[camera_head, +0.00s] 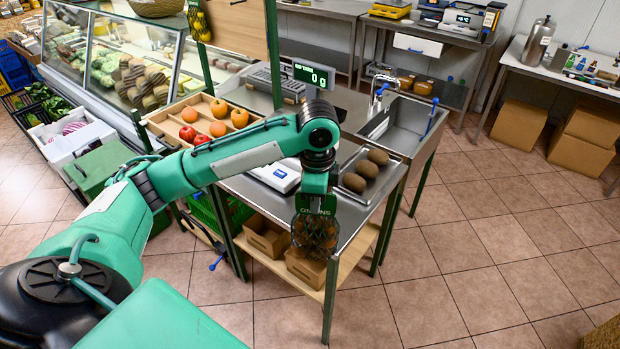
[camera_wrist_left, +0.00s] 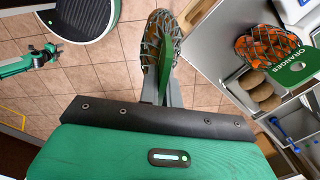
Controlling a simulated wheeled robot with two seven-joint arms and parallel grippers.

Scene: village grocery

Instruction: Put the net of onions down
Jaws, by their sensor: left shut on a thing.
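My left gripper (camera_head: 315,190) is shut on the green label at the top of the net of onions (camera_head: 314,236). The net hangs below it, dark mesh over brownish-orange bulbs, in front of the steel table (camera_head: 350,225) in the head view. In the left wrist view the net (camera_wrist_left: 160,38) hangs past the gripper (camera_wrist_left: 168,92), with floor tiles behind it and the table's edge to the right. The net looks clear of the tabletop.
A net of oranges (camera_wrist_left: 268,45) lies on the table in the left wrist view. A tray with brown round fruit (camera_head: 366,168), a white scale (camera_head: 276,174) and a sink (camera_head: 408,122) are close by. Cardboard boxes (camera_head: 305,268) stand on the lower shelf.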

